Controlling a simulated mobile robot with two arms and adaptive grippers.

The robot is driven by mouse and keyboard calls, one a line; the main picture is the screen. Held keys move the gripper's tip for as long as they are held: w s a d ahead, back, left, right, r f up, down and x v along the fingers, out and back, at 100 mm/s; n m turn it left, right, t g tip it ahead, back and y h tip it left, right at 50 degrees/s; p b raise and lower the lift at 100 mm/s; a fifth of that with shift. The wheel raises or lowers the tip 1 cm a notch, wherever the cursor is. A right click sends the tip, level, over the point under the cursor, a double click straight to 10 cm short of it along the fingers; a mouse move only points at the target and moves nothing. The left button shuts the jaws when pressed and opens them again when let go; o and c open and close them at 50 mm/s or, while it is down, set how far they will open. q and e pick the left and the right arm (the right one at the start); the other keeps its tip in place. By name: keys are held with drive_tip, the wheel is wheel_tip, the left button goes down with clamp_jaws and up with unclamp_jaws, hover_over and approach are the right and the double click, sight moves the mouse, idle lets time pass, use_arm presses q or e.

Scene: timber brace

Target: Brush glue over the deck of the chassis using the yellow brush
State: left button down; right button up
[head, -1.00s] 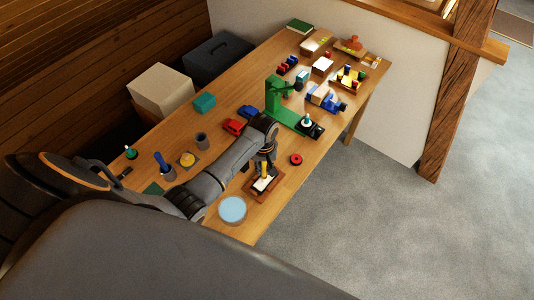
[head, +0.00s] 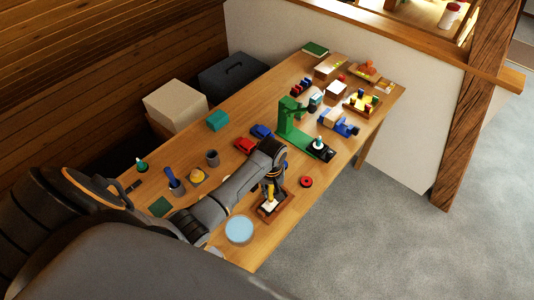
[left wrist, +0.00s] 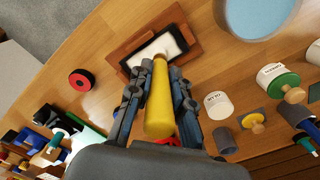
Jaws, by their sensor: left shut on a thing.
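My left gripper (head: 271,178) is shut on the yellow brush (left wrist: 158,105), and the brush hangs tip-down between its fingers. In the left wrist view the same gripper (left wrist: 157,88) has one finger on each side of the handle. The chassis (left wrist: 137,61) is a small dark block lying in a brown wooden tray (left wrist: 119,52). Its deck shows a white patch (left wrist: 166,44) beyond the brush. The brush's tip is at or just above this deck; contact cannot be told. In the head view the arm and brush partly cover the tray (head: 284,203). My right gripper is out of sight.
A light blue disc (head: 239,230) lies near the tray. A red ring (head: 306,182) and a green press (head: 290,120) stand close by. A white glue pot (left wrist: 219,106) and a grey cup (left wrist: 224,140) show in the wrist view. Toy vehicles and trays fill the far end.

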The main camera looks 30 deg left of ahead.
use_arm(q)
drive_tip(key=shift+w+d+b, duration=0.2)
drive_tip(key=shift+w+b, duration=0.3)
drive_tip(key=shift+w, duration=0.85)
drive_tip(key=shift+w+d+b, duration=0.2)
drive_tip(key=shift+w+b, duration=0.3)
drive_tip(key=shift+w, duration=0.85)
drive_tip(key=shift+r, duration=0.15)
drive_tip(key=shift+r+p, duration=1.5)
drive_tip(key=shift+r, duration=1.4)
wheel_tip(320, 180, up, 3)
